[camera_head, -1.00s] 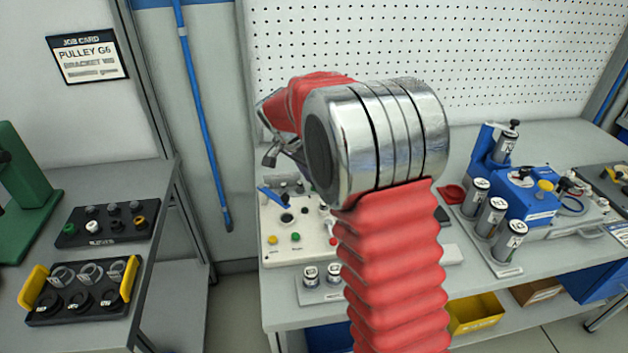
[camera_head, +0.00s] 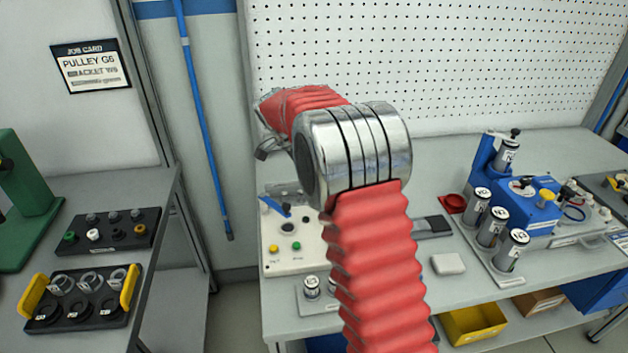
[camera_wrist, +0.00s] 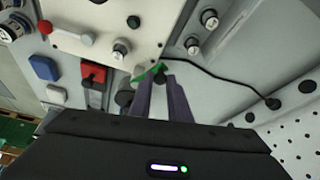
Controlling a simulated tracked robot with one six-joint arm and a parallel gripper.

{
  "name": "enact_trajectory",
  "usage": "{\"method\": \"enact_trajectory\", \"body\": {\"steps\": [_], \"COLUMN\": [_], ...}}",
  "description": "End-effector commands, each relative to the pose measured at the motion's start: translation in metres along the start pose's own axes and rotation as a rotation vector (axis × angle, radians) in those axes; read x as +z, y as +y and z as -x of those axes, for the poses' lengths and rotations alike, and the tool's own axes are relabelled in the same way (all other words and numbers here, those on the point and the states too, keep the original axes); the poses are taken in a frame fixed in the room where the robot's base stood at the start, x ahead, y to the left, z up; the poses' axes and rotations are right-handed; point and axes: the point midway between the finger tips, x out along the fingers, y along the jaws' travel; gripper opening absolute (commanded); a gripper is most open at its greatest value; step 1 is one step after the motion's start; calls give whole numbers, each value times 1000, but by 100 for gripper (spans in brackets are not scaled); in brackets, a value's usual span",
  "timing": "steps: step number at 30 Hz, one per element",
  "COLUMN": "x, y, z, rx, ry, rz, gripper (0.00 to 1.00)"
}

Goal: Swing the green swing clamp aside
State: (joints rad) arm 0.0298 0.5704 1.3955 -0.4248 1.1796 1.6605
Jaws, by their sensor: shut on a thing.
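In the wrist view my gripper (camera_wrist: 168,85) has its two dark fingers close together on a small part at the edge of the light grey fixture plate (camera_wrist: 120,18). A piece of the green swing clamp (camera_wrist: 149,75) shows at the fingertips, partly covered by them. The rest of the clamp is hidden, so its exact angle cannot be told. In the head view my own arm hides the clamp, and my gripper is not clearly seen there.
In the wrist view a black cable (camera_wrist: 228,82) curves away right of the fingers.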

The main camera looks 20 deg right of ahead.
Motion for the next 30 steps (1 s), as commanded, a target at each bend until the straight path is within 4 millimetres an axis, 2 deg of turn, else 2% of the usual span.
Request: {"method": "enact_trajectory", "body": {"steps": [1,2,9,20,26,30], "x": [-1,-1,-1,0,0,-1], "y": [-1,-1,0,-1,-1,-1], "z": [0,0,0,3,23,46], "rx": [-3,-3,-2,-3,-5,-5], "ry": [1,1,1,1,1,1], "rz": [-1,-1,0,1,1,0], "gripper": [0,17,34,35,35,35]}}
